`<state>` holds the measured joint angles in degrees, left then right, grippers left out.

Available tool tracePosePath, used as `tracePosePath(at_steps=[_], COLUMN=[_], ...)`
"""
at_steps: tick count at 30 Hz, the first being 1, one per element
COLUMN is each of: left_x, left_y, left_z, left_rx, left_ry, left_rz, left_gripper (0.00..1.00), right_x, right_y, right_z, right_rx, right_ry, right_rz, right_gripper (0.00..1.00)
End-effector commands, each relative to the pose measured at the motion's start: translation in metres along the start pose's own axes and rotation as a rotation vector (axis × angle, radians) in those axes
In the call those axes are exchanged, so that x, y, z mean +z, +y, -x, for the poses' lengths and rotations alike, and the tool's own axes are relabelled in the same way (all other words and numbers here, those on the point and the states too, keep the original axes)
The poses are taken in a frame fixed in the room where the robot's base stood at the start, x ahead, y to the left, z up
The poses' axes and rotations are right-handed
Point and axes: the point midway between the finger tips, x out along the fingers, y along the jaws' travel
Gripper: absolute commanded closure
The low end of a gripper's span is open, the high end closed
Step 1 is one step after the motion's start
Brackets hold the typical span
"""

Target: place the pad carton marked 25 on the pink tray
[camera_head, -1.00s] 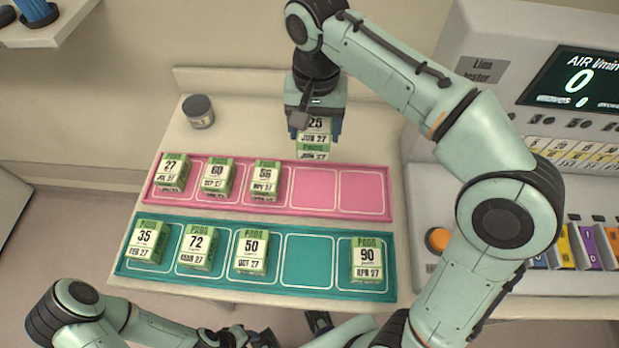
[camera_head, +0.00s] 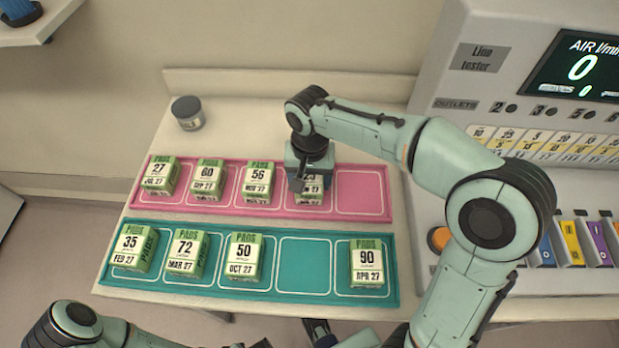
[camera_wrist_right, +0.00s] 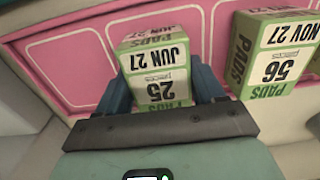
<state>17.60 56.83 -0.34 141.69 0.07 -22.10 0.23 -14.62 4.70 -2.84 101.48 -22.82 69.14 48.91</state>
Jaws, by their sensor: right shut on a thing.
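The pad carton marked 25 (camera_wrist_right: 158,85) is green and white and sits between the fingers of my right gripper (camera_wrist_right: 165,95) in the right wrist view. In the head view my right gripper (camera_head: 309,182) is over the fourth compartment of the pink tray (camera_head: 360,176), and the carton (camera_head: 309,200) shows below it, partly hidden. The carton is at that compartment, beside the carton marked 56 (camera_head: 258,184); I cannot tell if it touches the tray floor.
Cartons 27 (camera_head: 160,177) and 60 (camera_head: 208,180) also stand in the pink tray, whose rightmost compartment is empty. The teal tray (camera_head: 306,262) in front holds several cartons. A jar (camera_head: 188,113) stands behind, and a line tester (camera_head: 470,110) is at the right.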

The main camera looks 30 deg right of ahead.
Motion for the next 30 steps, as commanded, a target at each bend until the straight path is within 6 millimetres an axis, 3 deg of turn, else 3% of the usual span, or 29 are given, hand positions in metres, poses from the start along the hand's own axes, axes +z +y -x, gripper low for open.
tracePosePath(at_steps=[11,12,14,23,30], left_x=[0.000,0.000,0.000,0.000,-0.001], left_y=[-0.001,-0.001,-0.001,0.000,0.002], left_z=[-0.002,-0.002,-0.002,-0.001,0.006], left_rx=[0.000,0.000,0.000,0.000,0.001], left_ry=[-0.001,-0.001,-0.001,0.000,0.002], left_rz=[0.000,0.000,0.000,0.000,-0.001], left_gripper=[0.57,0.57,0.57,0.57,0.57], right_x=[0.000,0.000,0.000,0.000,-0.001], right_y=[0.000,0.000,0.000,0.000,-0.001], right_z=[-0.004,-0.004,-0.004,-0.002,0.030], right_rx=[-0.001,0.000,0.000,-0.001,-0.005], right_ry=[0.001,0.000,0.000,0.001,0.004], right_rz=[0.000,0.000,0.000,0.001,0.001], right_gripper=[0.69,0.22,0.06,0.06,0.06])
